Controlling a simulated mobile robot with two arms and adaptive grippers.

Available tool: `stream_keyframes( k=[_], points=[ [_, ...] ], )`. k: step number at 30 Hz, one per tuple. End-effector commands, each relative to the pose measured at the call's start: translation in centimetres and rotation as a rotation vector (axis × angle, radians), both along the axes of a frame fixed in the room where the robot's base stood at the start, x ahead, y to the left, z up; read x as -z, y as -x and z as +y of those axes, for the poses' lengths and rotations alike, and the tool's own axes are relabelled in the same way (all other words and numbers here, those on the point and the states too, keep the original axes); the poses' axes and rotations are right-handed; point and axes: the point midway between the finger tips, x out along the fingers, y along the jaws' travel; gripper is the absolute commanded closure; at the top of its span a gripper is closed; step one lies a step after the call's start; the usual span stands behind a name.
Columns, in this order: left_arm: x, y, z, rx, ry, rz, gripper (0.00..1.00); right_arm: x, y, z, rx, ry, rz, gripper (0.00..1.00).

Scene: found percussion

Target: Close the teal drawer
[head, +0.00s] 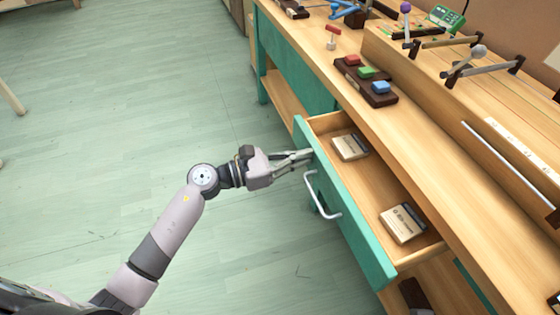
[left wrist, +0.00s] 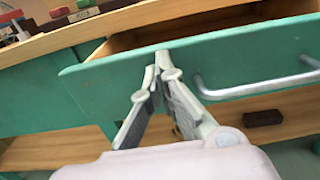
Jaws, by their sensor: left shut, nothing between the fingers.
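The teal drawer (head: 357,222) stands pulled out of the wooden workbench, with its light wood inside showing. Two small pale boxes (head: 403,223) lie in it. Its silver bar handle (head: 321,196) is on the teal front, which also shows in the left wrist view (left wrist: 110,82). My left gripper (head: 311,154) is shut and empty, its fingertips at the drawer front, beside the handle toward the far end. In the left wrist view the fingertips (left wrist: 161,62) are close to the front's upper edge; I cannot tell if they touch. My right gripper is in neither view.
The bench top holds a dark block with red, green and blue buttons (head: 366,80), a red-topped lever (head: 333,37) and metal rods on a raised shelf. A dark brick (left wrist: 262,118) lies on the lower shelf.

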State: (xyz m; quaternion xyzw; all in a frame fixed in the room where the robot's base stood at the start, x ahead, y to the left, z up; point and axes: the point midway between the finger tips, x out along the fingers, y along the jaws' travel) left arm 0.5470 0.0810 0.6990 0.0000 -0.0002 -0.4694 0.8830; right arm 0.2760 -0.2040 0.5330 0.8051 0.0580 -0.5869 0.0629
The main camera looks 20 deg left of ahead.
Motion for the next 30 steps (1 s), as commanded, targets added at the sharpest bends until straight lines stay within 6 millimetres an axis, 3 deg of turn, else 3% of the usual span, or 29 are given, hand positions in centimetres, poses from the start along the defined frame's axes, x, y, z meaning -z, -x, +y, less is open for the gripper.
stream_keyframes(
  k=[4, 15, 20, 24, 30],
  points=[
    [0.0, -2.4, -3.6, 0.001, 0.001, -0.004, 1.0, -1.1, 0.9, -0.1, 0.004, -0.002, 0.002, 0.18],
    [0.1, -7.5, -11.1, 0.0, 0.001, -0.003, 1.0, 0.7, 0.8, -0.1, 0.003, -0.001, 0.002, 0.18],
    [0.1, -8.9, -13.2, 0.0, 0.0, -0.001, 1.0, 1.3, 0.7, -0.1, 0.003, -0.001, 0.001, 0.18],
    [0.1, -9.7, -14.3, 0.0, 0.0, -0.001, 1.0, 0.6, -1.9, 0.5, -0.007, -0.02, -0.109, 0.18],
    [0.0, -10.2, -15.0, -0.002, 0.0, 0.0, 1.0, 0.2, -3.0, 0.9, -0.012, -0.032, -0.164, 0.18]
  ],
)
